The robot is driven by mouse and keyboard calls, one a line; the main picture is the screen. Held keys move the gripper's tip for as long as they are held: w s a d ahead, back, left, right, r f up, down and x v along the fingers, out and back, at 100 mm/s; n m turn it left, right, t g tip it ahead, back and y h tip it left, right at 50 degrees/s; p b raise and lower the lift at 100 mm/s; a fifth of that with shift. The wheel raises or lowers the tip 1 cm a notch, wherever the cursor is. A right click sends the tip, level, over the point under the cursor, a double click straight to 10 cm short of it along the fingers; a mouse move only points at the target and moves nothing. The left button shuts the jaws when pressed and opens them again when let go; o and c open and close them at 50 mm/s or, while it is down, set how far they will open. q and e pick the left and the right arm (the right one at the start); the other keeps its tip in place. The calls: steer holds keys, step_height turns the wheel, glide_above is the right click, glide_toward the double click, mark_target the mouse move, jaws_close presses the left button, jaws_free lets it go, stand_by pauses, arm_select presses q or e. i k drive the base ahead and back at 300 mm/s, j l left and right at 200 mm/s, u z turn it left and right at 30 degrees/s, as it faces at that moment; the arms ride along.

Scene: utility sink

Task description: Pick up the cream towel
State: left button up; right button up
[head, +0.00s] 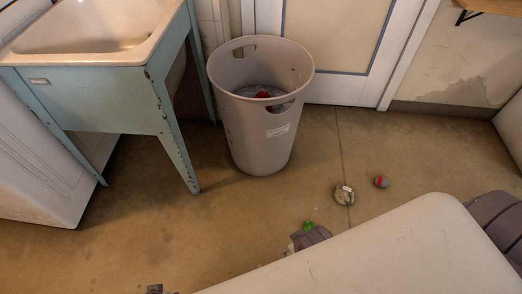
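I cannot make out a towel that I can name with certainty. A small, pale, crumpled or crushed round thing (344,195) lies on the floor right of the bin; it is too small to tell what it is. A broad cream-white link of my own arm covers the lower right and hides the floor behind it. Neither gripper can be clearly made out. A small dark fragment (155,289) shows at the bottom edge, too cut off to identify.
A tall grey bin (262,130) holds something grey and red. A sink (90,30) on blue-green legs stands left. A grey-red crushed thing (381,182) lies on the floor. A purple-grey thing with a green part (309,236) is partly hidden. Floor before the bin is clear.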

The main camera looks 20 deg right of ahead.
mark_target(344, 195)
steer(key=z, duration=1.7)
steer(key=i+l, duration=0.5)
